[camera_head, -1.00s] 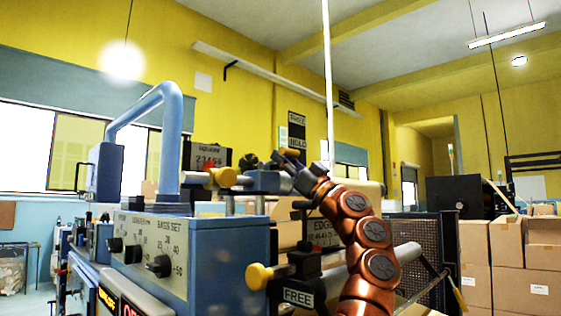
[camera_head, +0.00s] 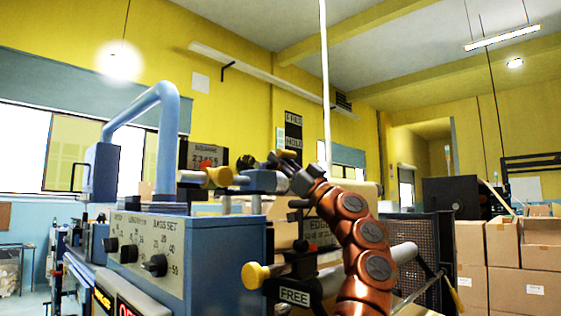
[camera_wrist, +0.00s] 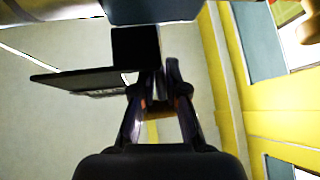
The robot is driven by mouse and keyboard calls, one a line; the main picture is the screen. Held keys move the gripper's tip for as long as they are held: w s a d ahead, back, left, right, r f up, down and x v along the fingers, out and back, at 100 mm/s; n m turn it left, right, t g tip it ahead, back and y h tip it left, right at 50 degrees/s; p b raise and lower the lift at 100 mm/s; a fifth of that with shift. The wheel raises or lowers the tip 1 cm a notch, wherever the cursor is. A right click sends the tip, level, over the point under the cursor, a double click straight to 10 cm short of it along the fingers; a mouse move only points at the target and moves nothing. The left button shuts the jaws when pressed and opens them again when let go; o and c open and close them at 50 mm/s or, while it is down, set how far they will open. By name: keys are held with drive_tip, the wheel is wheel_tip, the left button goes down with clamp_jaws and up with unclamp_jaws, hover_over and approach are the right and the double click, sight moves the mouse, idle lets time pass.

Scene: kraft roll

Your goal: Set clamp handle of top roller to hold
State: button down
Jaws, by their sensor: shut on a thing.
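The clamp handle of the top roller (camera_head: 286,153) is a small dark handle with a yellowish end, mostly hidden by my fingers. A black plate reading FREE above HOLD (camera_head: 293,133) shows just behind it. My gripper (camera_head: 275,163) is at the end of the copper arm, shut on the handle at the far end of the top roller's bracket. In the wrist view my fingers (camera_wrist: 158,78) come together just below a black block (camera_wrist: 136,48). The handle's exact setting cannot be told.
A yellow knob (camera_head: 220,177) and square counter (camera_head: 204,155) stand left of my gripper. A lower yellow knob (camera_head: 256,275) sits by a FREE label (camera_head: 294,296). The blue control box (camera_head: 190,255) with its tall bent pipe is at left. Cardboard boxes (camera_head: 515,245) stand at right.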

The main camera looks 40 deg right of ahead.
drive_tip(key=shift+w+a+f, duration=0.15)
drive_tip(key=shift+w+f, duration=0.05)
idle(0.6)
drive_tip(key=c, duration=1.4)
unclamp_jaws()
drive_tip(key=shift+a, duration=0.1)
drive_tip(key=shift+o, duration=0.9)
drive_tip(key=shift+r, duration=0.1)
wheel_tip(320, 180, down, 8)
drive_tip(key=s+d+b, duration=0.2)
drive_tip(key=s+b, duration=0.1)
drive_tip(key=b, duration=0.4)
drive_tip(key=shift+d, duration=0.2)
drive_tip(key=shift+f, duration=0.2)
